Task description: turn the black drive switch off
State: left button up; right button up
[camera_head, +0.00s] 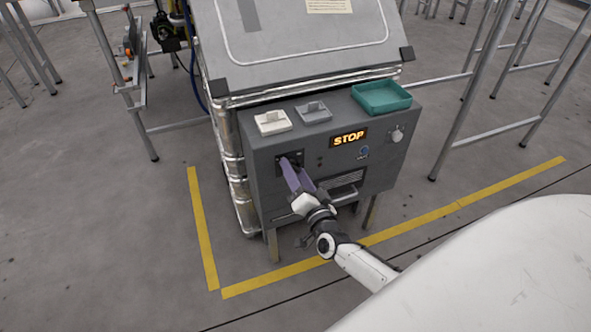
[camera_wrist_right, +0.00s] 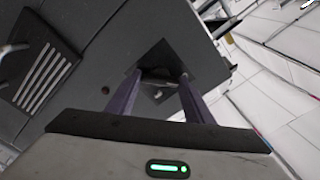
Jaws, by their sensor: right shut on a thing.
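The black drive switch (camera_head: 293,155) sits at the upper left of the grey cabinet's front panel. My right gripper (camera_head: 289,165) reaches up to it from below right, with its purple fingers at the switch. In the right wrist view, the dark square switch plate (camera_wrist_right: 163,60) lies straight ahead. The fingertips (camera_wrist_right: 157,83) are on either side of the switch's small handle and shut on it. The handle is partly hidden between the fingers, and I cannot tell its exact position. My left gripper is not in view.
A lit STOP sign (camera_head: 348,138), a blue knob (camera_head: 364,152) and a pale knob (camera_head: 397,134) are right of the switch. A teal tray (camera_head: 381,98) and white (camera_head: 273,122) and grey (camera_head: 313,110) blocks sit on top. Yellow tape (camera_head: 205,235) marks the open floor.

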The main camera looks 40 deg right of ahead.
jog(key=shift+n, duration=0.5)
jog(key=o, duration=1)
jog(key=shift+o, duration=0.3)
jog(key=shift+s, duration=0.1)
jog(key=p+v, duration=0.2)
jog(key=v, duration=0.8)
